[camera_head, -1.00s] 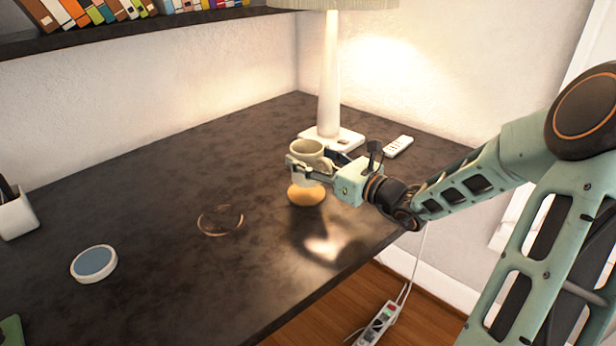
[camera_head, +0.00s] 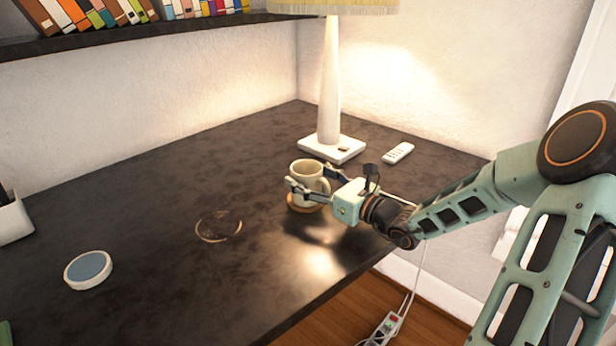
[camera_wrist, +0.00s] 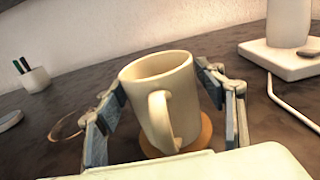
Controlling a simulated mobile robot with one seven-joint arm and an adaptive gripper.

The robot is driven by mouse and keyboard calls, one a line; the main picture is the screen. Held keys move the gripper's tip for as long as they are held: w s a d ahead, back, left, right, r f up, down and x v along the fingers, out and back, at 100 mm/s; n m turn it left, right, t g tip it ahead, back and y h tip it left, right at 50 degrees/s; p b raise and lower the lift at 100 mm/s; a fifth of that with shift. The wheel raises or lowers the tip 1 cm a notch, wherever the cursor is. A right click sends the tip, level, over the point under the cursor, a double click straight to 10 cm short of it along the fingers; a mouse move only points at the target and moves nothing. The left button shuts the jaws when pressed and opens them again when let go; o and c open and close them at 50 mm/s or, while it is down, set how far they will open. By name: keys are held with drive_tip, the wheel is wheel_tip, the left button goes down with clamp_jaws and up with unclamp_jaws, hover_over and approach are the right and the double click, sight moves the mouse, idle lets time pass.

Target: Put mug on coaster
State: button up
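The cream mug (camera_head: 304,172) stands upright on the round orange-tan coaster (camera_head: 292,207), and its base covers most of the disc. In the wrist view the mug (camera_wrist: 160,90) has its handle facing me, and the coaster (camera_wrist: 206,131) shows around its base. My gripper (camera_head: 310,180) is around the mug, with one finger on each side. In the wrist view my gripper's fingers (camera_wrist: 160,78) are spread wide, with a gap beside the mug's lower left wall. Part of the coaster is hidden by the mug.
A lamp (camera_head: 328,85) on a square base and a white remote (camera_head: 398,153) stand behind. A clear round ring-like disc (camera_head: 219,227), a blue-topped disc (camera_head: 88,269) and a pen cup (camera_head: 12,222) lie left. The dark tabletop (camera_head: 170,190) is mostly free.

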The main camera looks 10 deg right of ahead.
sight(328, 186)
drive_tip(key=shift+o, duration=0.5)
drive_tip(key=shift+s+d+r, duration=0.1)
drive_tip(key=shift+r, duration=0.1)
drive_tip(key=p+v, duration=0.2)
drive_tip(key=v, duration=0.8)
drive_tip(key=shift+s+d, duration=0.25)
drive_tip(key=shift+s+d+p, duration=0.25)
drive_tip(key=shift+s+p, duration=0.05)
drive_tip(key=shift+s, duration=0.2)
